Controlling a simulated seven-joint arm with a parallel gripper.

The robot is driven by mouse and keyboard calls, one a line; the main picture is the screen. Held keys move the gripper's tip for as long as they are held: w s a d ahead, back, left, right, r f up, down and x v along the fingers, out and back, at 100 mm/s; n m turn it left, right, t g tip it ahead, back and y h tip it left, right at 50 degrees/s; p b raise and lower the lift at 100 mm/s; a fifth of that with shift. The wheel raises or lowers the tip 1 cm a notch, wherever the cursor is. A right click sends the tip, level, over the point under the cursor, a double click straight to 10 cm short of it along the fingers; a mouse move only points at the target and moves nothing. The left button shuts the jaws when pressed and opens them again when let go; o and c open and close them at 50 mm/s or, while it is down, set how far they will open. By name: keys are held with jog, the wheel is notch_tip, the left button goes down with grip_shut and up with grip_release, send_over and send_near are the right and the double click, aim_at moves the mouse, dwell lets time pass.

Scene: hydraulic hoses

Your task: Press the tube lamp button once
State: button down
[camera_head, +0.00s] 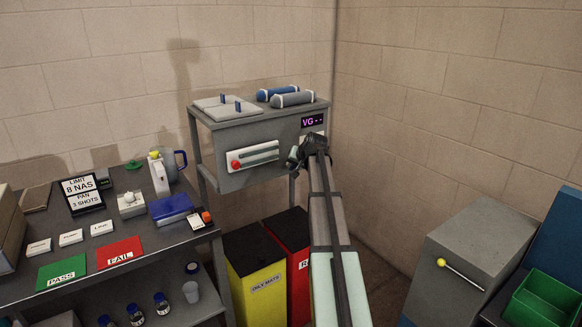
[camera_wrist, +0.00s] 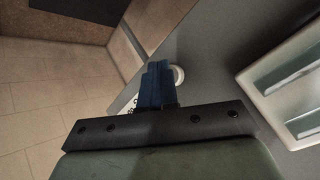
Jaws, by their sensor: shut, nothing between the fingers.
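The tube lamp (camera_head: 252,157) is a pale panel with light tubes on the front of the grey cabinet. A red knob (camera_head: 236,165) sits at its left end. The lamp's white frame also shows at the right of the wrist view (camera_wrist: 262,92). My gripper (camera_head: 297,155) is at the right part of the cabinet front, right of the lamp. Its blue fingers (camera_wrist: 157,74) are shut and empty. A round pale ring (camera_wrist: 179,75) on the grey face shows just beside the fingertips, partly hidden by them. I cannot tell whether it is the button, or whether the fingers touch it.
A purple display (camera_head: 313,121) sits above my gripper. Two cylinders (camera_head: 292,99) and a pale plate (camera_head: 224,107) lie on the cabinet top. A yellow bin (camera_head: 254,282) and a red bin (camera_head: 290,232) stand below. A cluttered bench (camera_head: 150,238) is at left.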

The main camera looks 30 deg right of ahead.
jog(key=shift+s, duration=0.95)
jog(key=shift+s, duration=0.1)
jog(key=s, duration=0.4)
jog(key=shift+s, duration=0.4)
dwell(0.8)
